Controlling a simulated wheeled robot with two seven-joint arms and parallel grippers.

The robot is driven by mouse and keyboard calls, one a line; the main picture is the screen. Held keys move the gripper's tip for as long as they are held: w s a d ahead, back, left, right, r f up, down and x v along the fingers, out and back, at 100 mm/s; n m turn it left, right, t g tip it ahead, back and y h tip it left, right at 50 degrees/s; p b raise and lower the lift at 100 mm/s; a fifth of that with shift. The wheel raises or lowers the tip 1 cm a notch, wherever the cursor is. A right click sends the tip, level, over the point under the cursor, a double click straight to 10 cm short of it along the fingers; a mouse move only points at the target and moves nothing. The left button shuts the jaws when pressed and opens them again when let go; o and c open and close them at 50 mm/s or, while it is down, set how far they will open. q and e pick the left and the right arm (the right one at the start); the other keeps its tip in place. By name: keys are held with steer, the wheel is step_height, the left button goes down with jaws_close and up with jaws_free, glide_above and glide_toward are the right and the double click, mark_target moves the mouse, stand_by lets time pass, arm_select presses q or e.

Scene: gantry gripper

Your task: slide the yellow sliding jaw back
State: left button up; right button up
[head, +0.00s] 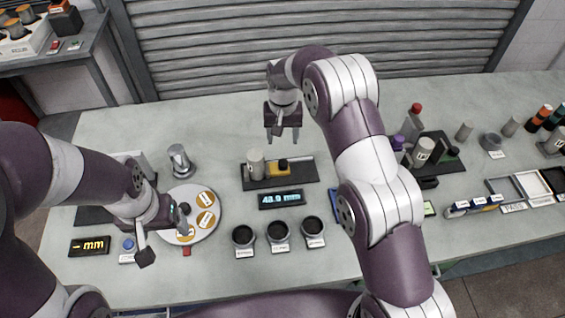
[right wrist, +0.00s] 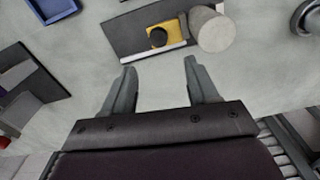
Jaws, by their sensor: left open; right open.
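The yellow sliding jaw (head: 271,171) with a black knob sits on a dark gauge base (head: 305,178) at the middle of the table. A grey cylinder (head: 256,165) stands on the base at its left. In the right wrist view the yellow jaw (right wrist: 175,31) lies right beside the cylinder (right wrist: 213,30); I cannot tell whether they touch. My right gripper (head: 283,137) is open and empty, behind the base in the head view; its fingers (right wrist: 160,75) point towards the jaw without touching it. My left gripper (head: 164,239) is open over the round plate's left side.
A display (head: 281,199) reading about 43.9 mm lies in front of the base. Several dark cups (head: 279,232) stand nearer the front edge. A round plate (head: 203,226) with orange discs is at left, a metal cylinder (head: 180,160) behind it. Another dark fixture (head: 440,162) stands to the right.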

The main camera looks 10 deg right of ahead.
mark_target(283, 162)
steer(key=shift+m, duration=0.5)
steer(key=f+p, duration=0.1)
steer(key=f, duration=0.9)
steer(key=shift+s+p, duration=0.2)
steer(key=shift+p, duration=0.2)
arm_select(q)
steer(key=shift+s+r, duration=0.25)
steer(key=shift+r, duration=0.8)
arm_select(e)
steer(key=shift+w+f, duration=0.1)
steer(key=shift+f, duration=0.3)
